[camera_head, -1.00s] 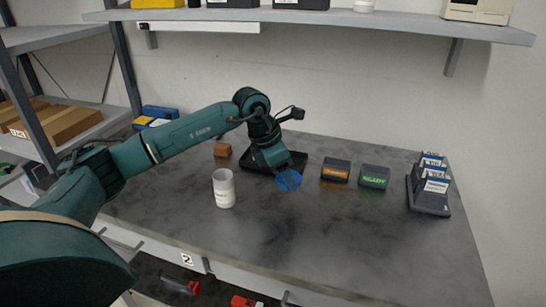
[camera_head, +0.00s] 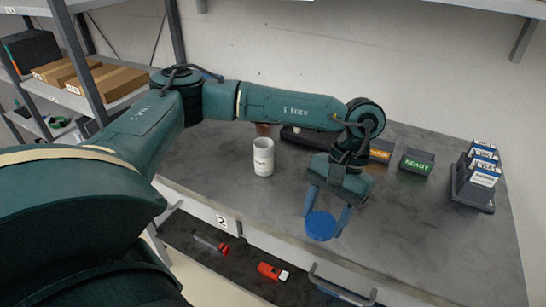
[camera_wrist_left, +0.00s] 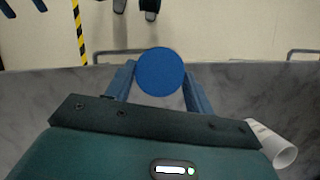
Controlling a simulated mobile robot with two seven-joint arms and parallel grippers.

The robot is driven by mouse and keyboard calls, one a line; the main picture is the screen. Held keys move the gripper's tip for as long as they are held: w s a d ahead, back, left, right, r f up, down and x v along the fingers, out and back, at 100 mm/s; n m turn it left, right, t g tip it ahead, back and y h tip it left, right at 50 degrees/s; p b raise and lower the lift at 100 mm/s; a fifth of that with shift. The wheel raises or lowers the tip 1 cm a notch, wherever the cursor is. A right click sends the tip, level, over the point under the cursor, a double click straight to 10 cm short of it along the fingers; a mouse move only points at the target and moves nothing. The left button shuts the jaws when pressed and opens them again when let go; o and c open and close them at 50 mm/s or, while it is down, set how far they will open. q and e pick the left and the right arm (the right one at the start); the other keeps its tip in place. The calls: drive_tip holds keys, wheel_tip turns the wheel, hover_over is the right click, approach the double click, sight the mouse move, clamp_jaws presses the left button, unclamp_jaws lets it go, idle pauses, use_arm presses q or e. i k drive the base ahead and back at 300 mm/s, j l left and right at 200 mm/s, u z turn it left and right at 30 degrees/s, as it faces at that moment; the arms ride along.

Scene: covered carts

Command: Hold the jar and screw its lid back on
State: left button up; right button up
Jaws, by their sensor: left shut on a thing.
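The white jar (camera_head: 263,158) stands upright and open on the grey worktop, left of my left gripper. It also shows at the lower right in the left wrist view (camera_wrist_left: 272,143). My left gripper (camera_head: 325,222) is shut on the round blue lid (camera_head: 320,226), near the front edge of the worktop and apart from the jar. In the left wrist view the lid (camera_wrist_left: 160,72) sits between the two fingertips. My right gripper is in neither view.
An orange-labelled block (camera_head: 381,151) and a green READY block (camera_head: 417,162) stand behind the gripper. A dark rack of labelled boxes (camera_head: 474,184) is at the right. An open drawer (camera_head: 235,255) holds red items below the front edge.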

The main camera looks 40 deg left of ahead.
sight(264, 147)
drive_tip(key=k+j+u, duration=0.15)
drive_tip(key=j, duration=0.2)
drive_tip(key=k+j+u, duration=0.1)
drive_tip(key=k+j, duration=0.15)
drive_tip(key=k+j+u, duration=0.15)
drive_tip(key=j, duration=0.3)
